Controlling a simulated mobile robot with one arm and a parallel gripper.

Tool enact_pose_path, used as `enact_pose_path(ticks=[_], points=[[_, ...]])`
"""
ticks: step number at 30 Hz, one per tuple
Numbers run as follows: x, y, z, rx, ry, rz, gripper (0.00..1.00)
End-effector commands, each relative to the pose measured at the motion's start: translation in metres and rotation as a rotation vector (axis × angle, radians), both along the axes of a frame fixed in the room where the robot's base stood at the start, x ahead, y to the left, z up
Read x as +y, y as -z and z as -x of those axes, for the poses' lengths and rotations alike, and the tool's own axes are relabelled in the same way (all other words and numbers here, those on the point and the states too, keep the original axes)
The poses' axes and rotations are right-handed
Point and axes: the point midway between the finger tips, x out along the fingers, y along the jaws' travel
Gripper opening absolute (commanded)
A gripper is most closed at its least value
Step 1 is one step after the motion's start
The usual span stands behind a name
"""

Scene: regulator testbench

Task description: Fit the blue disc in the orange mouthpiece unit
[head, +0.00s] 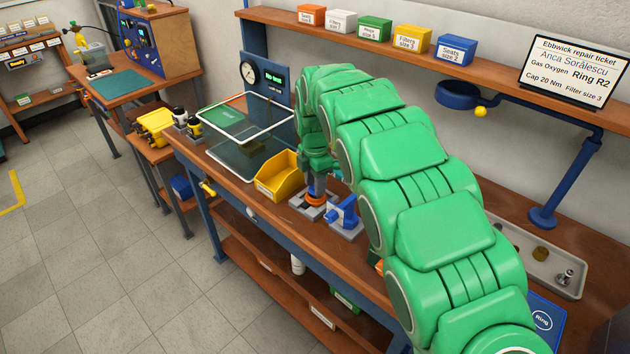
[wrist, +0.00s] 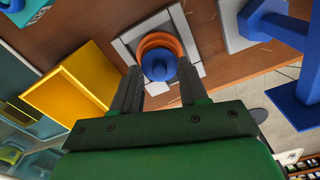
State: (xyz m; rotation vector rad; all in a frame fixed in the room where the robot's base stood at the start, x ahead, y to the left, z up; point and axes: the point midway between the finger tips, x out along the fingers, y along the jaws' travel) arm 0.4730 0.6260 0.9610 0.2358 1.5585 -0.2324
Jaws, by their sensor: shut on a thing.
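The orange mouthpiece unit (wrist: 163,41) stands upright in a grey square holder on the bench, and its orange ring shows in the wrist view. It also shows in the head view (head: 315,199), partly below my gripper. The blue disc (wrist: 160,66) is between my fingertips, over the orange ring in the wrist view. My gripper (wrist: 158,88) is shut on the blue disc. I cannot tell whether the disc touches the orange unit or is just above it. In the head view my green arm hides most of the gripper and the disc.
A yellow open bin (head: 280,178) stands left of the holder. A blue clamp-like fixture (head: 344,212) on a grey base stands close to its right. A clear-walled case (head: 250,150) is further left, and a grey tray (head: 540,262) with small parts is at the right.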

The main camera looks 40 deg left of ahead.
Motion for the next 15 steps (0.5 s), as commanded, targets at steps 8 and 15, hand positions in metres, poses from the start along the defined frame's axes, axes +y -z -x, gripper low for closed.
enact_pose_path(ticks=[8,15], points=[[-0.0003,0.0053,0.0001,0.000,-0.001,0.001,0.15],[-0.0001,0.0058,0.0000,0.000,-0.001,0.000,0.15]])
